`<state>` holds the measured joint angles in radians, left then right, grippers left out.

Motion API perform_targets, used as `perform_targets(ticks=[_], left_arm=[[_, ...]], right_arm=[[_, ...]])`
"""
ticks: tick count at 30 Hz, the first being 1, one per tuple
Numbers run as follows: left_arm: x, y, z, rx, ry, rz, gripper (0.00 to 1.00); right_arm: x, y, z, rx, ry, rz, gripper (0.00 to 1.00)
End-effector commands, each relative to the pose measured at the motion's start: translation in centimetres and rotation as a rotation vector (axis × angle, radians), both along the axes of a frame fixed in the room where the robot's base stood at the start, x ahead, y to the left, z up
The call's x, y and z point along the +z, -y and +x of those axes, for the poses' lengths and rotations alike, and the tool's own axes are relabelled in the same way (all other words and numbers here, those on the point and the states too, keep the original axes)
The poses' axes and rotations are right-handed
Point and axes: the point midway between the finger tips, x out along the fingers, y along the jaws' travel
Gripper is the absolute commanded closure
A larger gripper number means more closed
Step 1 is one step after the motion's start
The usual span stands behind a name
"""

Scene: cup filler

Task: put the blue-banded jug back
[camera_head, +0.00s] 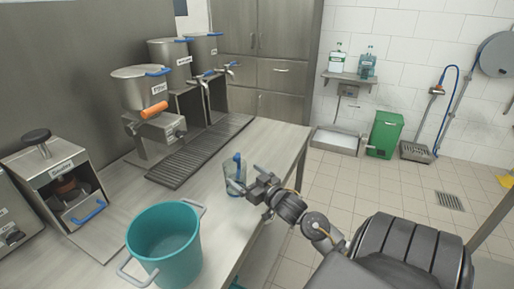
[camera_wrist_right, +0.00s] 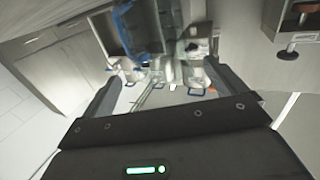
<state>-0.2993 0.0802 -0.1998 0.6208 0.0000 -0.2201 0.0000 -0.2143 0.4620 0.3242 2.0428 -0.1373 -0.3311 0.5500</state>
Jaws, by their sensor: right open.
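A clear jug (camera_head: 234,186) with blue on it stands on the steel counter (camera_head: 215,150), near its front edge. My right gripper (camera_head: 254,186) is just to the right of the jug, at about its height. In the right wrist view the jug (camera_wrist_right: 150,32) shows at the top, ahead of my open right gripper (camera_wrist_right: 160,88). Its blue parts are blurred there. The fingers are apart with nothing clearly held between them. From the head view I cannot tell whether a finger touches the jug. My left gripper is not in view.
A teal bucket (camera_head: 168,248) stands on the counter in front of the jug. Metal dispensers (camera_head: 145,90) and a dark drip grate (camera_head: 195,157) are behind. A steel box with a blue handle (camera_head: 88,212) is at the left. Bare counter lies right of the grate.

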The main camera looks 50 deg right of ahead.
Motion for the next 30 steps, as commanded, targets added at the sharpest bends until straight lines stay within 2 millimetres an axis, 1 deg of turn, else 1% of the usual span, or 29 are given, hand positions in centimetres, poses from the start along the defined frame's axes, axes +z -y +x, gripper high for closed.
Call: perform_targets(ticks=[1, 3, 6, 10, 15, 30], left_arm=[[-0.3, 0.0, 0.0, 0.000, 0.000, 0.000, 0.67], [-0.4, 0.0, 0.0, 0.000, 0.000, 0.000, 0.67], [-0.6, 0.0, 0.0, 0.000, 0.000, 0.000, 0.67], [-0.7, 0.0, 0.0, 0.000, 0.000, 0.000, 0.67], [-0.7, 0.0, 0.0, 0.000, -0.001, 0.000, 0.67], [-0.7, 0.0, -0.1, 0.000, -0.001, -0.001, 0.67]], right_arm=[[-0.3, -0.1, -1.2, 0.000, -0.002, -0.001, 0.04], [-0.2, -0.3, -2.4, 0.000, -0.001, 0.000, 0.04], [-0.1, -0.4, -3.9, -0.001, 0.000, 0.000, 0.04], [0.0, -0.5, -5.1, -0.001, 0.001, 0.000, 0.04], [0.2, -0.6, -5.6, -0.001, 0.003, -0.001, 0.04], [0.2, -0.6, -5.6, -0.001, 0.004, 0.000, 0.04]])
